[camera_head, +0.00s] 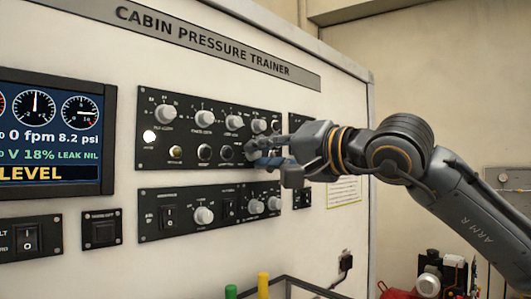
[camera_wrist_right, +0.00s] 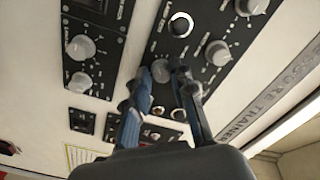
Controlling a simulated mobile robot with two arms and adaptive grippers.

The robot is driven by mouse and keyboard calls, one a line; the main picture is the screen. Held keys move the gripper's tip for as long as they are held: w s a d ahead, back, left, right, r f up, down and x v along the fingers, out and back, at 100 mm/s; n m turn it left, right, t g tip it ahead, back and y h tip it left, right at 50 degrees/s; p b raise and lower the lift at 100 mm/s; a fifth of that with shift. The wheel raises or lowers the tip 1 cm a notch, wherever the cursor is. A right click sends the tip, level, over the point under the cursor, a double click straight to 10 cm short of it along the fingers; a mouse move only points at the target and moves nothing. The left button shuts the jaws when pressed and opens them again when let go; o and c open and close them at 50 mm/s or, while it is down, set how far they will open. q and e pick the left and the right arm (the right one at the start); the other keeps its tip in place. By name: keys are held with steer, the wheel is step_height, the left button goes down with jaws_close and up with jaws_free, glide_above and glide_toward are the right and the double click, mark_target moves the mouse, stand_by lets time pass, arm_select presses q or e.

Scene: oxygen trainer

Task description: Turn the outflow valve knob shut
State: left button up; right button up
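A grey knob (camera_wrist_right: 161,71) sits between the two fingertips of my right gripper (camera_wrist_right: 160,76) in the right wrist view. Its label is too small to read, so I cannot tell for sure that it is the outflow valve knob. In the head view my right gripper (camera_head: 262,151) reaches in from the right to the lower right part of the upper black panel (camera_head: 150,105), at a grey knob (camera_head: 251,150). The fingers are apart, one on each side of the knob. I cannot tell whether they press on it. My left gripper is not in view.
More grey knobs line the upper panel, such as one (camera_head: 166,114) at its left. A lower black panel (camera_head: 150,233) carries a switch and several knobs. A screen (camera_head: 50,135) at the left reads "V 18%" and "LEVEL". Yellow (camera_head: 263,286) and green handles stand below.

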steer(key=shift+o, duration=1)
steer(key=shift+s+d+r, duration=0.1)
steer(key=shift+d, duration=0.05)
steer(key=v, duration=1.1)
steer(key=shift+s+d, duration=0.2)
steer(key=shift+s, duration=0.05)
